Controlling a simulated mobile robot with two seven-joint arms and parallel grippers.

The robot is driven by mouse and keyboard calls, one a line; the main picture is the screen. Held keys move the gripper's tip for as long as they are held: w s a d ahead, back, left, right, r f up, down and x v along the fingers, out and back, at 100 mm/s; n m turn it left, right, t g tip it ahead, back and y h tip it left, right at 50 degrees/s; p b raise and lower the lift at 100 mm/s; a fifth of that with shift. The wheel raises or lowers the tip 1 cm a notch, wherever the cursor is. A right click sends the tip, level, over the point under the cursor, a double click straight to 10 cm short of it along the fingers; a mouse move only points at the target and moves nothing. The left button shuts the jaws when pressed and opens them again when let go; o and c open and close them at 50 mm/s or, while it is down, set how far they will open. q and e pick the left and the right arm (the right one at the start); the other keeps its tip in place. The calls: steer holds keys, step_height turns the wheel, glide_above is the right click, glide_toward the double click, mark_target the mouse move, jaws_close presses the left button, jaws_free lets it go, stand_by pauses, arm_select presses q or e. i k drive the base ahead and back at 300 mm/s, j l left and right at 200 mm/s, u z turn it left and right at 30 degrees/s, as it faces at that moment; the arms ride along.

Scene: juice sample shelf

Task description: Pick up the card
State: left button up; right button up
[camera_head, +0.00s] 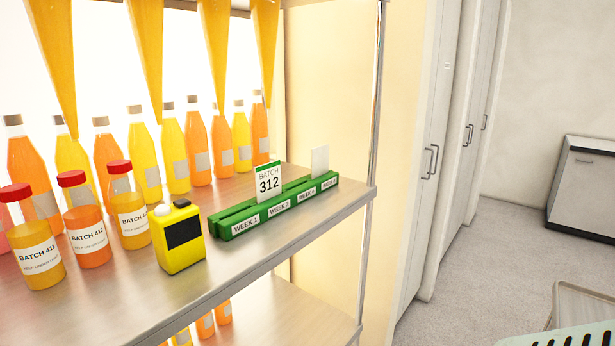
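A white card with a green top edge, reading "BATCH 312" (268,182), stands upright in the green holder (222,233) on the shelf, around the "WEEK 2" label. A second, plain white card (320,160) stands upright toward the right end of the same holder. The holder's front carries several labels; "WEEK 1" and "WEEK 2" are readable at the left. Neither of my grippers is in view.
A yellow device (180,237) stands just left of the holder. Jars with red lids (85,236) and several juice bottles (145,150) fill the shelf's left and back. A metal shelf post (372,110) rises at the right corner. Open floor (480,240) lies to the right.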

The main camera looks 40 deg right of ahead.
mark_target(268, 176)
steer(key=z, duration=0.85)
